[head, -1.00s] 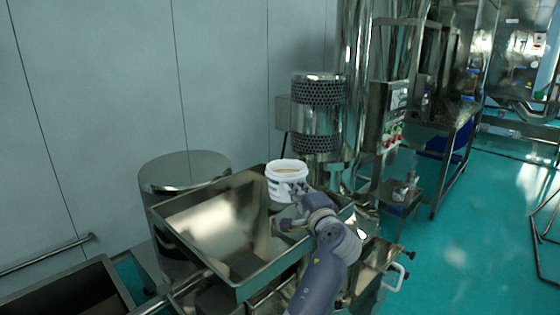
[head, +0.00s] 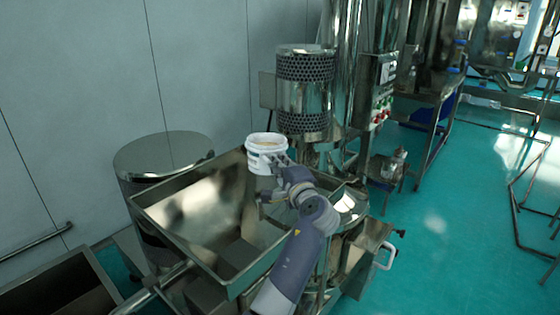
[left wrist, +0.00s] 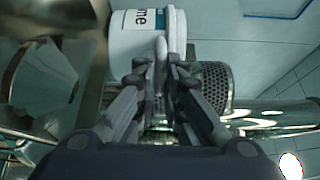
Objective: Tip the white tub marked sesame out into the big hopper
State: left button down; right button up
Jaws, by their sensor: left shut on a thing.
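The white tub (head: 258,160) is upright at the hopper's far right edge in the head view, with pale contents showing in its open top. My left gripper (head: 279,164) is shut on the tub's near right side. The big hopper (head: 180,205), a wide steel funnel, lies to the left of and below the tub. My right gripper is not in view.
A steel drum (head: 160,155) stands behind the hopper. A perforated steel cylinder (head: 303,95) rises behind the tub. A steel bin (head: 60,290) is at lower left. The green floor (head: 450,220) at right is mostly open.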

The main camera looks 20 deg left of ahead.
pick_arm(q)
jog(key=m+p, duration=0.2)
jog(key=p, duration=0.1)
jog(key=shift+s+d+r+m+p, duration=0.1)
jog(key=shift+r+m+p, duration=0.2)
jog(key=shift+r+m, duration=0.1)
jog(key=shift+f+m+p, duration=0.15)
jog(key=shift+m+p, duration=0.85)
jog(key=shift+p, duration=0.25)
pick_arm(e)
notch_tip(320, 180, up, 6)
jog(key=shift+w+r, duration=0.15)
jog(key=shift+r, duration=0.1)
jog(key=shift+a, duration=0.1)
